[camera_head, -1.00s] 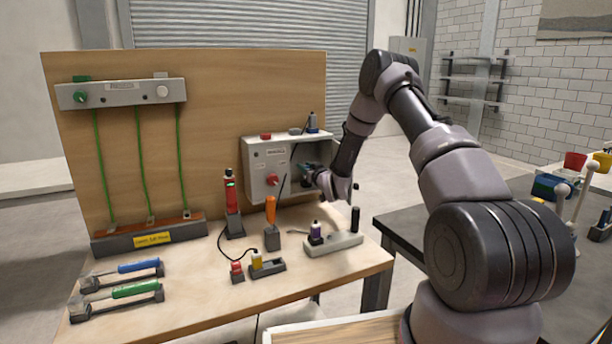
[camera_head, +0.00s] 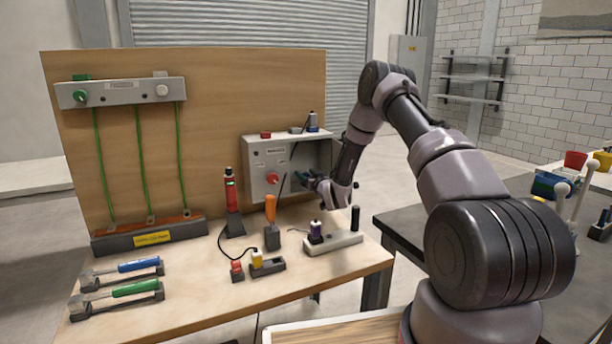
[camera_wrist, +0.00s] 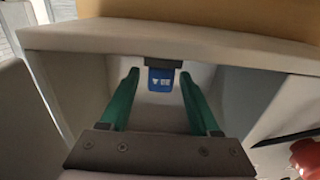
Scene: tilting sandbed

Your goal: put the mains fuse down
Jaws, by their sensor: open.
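My gripper (camera_head: 312,182) is at the open front of the grey wall box (camera_head: 268,172) on the board. In the wrist view its two green fingers (camera_wrist: 158,74) are apart, with nothing held between them. A blue piece with white marks (camera_wrist: 160,79) sits under a dark holder at the box's inner back, beyond and between the fingertips. It may be the mains fuse; no readable label confirms this. In the head view the arm and box side hide the box interior.
A grey block (camera_head: 345,240) with a purple-topped item (camera_head: 316,231) and a black post (camera_head: 355,218) stands below my gripper. Orange (camera_head: 270,208) and red (camera_head: 231,188) tools stand to its left. The front left bench holds two hammer-like tools (camera_head: 138,266).

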